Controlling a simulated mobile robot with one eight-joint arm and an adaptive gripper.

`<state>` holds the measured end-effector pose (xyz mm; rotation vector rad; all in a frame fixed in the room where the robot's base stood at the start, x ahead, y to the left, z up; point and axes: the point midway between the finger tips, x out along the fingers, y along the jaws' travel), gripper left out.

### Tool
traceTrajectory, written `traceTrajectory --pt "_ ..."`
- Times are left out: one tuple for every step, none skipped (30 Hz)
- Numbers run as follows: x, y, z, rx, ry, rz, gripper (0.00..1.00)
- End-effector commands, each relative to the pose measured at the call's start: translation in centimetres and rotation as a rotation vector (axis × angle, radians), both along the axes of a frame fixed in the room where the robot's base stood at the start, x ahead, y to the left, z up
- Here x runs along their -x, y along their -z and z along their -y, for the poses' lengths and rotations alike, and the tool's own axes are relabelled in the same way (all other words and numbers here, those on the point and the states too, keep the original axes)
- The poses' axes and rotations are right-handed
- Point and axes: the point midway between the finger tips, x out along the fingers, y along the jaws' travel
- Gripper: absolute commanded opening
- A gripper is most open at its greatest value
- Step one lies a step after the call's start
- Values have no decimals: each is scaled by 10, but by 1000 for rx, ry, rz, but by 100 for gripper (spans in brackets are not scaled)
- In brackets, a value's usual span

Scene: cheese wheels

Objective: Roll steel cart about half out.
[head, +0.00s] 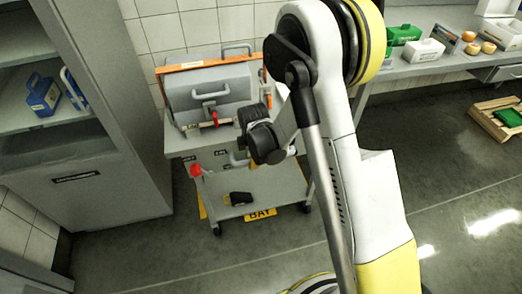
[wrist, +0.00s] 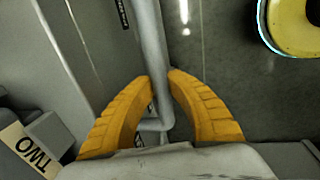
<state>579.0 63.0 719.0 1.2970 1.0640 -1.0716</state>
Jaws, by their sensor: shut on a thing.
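The grey steel cart (head: 180,146) stands against the tiled wall in the head view, with a lower shelf and dark casters.
A grey cabinet (head: 115,190) stands close at the cart's left. The floor in front is largely clear.

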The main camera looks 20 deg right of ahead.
Motion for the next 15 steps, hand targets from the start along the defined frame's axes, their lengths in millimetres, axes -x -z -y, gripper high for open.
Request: traceTrajectory --pt "2 0 0 0 0 -1 0" --pt "4 0 0 0 0 -1 0" --pt "6 0 0 0 0 -1 0" --pt "8 0 0 0 0 -2 0" --pt "10 1 0 0 0 -2 0" --pt "12 1 0 0 -1 -3 0" --pt "14 1 0 0 -1 -3 0" --pt "15 1 0 0 -1 -3 0" --pt "18 1 0 0 -1 -3 0" --pt "19 1 0 0 -1 -3 0" --pt "21 0 0 0 -1 -2 0" --pt "23 0 0 0 -1 -2 0" --pt "25 0 0 0 -1 -2 0" --pt "26 0 0 0 -1 -2 0" --pt "28 0 0 0 -1 -2 0"
